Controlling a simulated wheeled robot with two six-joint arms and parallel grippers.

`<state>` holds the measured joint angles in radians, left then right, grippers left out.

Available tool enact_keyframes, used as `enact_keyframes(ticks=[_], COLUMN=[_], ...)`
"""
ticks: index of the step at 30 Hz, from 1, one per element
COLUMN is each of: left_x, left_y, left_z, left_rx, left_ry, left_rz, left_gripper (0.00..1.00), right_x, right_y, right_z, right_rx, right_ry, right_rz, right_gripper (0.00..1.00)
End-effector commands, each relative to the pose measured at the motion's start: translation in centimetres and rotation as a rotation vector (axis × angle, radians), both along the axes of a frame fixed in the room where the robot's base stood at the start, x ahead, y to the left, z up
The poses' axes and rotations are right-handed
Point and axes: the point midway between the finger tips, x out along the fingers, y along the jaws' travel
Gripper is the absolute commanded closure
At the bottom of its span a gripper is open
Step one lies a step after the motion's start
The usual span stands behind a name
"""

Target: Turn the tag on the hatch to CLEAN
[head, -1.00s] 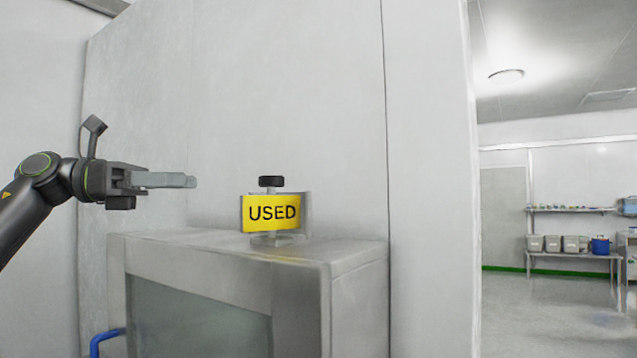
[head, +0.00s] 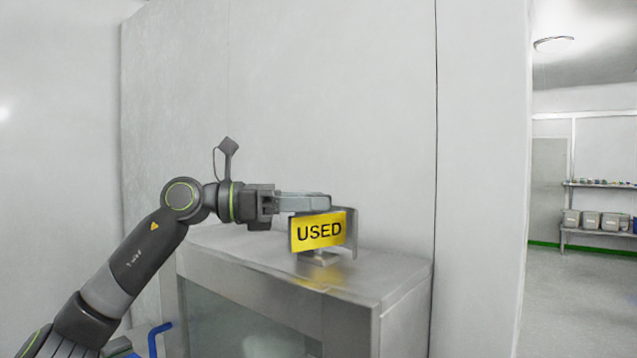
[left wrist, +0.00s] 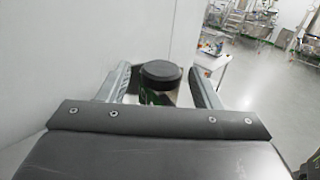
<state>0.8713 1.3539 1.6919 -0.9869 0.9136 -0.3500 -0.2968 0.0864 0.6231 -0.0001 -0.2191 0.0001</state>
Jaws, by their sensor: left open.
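The tag (head: 319,231) shows a yellow face reading USED toward the head camera. It stands on a small metal base on top of the steel hatch (head: 262,259). My left gripper (head: 318,200) is at the top of the tag, level with its knob. In the left wrist view the black round knob (left wrist: 161,72) sits between the two open fingers (left wrist: 164,85), with gaps visible at its sides. In the head view the fingers hide the knob. My right gripper is in neither view.
A blue handle (head: 158,338) is at the hatch's lower left. A pale wall (head: 330,90) rises behind the hatch. To the right, an open room has a shelf (head: 600,185) and grey bins (head: 590,219), with clear floor in front.

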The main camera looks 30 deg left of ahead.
Motion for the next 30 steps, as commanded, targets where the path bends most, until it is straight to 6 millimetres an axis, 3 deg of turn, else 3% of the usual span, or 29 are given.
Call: enact_keyframes(ticks=[6,16,26,30], left_x=[0.89,1.02,1.02,1.01], left_y=[-1.17,-1.31,-1.29,-1.28], left_z=[0.15,0.01,0.02,0.02], left_rx=[-0.002,-0.001,-0.001,0.000], left_ry=[-0.001,-0.001,-0.001,0.000], left_rz=[-0.001,0.001,0.001,0.004], left_gripper=[0.42,0.42,0.84,0.85], right_x=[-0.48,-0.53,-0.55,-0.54], right_y=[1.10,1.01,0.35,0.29], right_z=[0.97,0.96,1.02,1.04], right_rx=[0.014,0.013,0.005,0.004], right_ry=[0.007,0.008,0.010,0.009], right_rz=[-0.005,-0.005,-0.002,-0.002], right_gripper=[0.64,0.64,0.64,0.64])
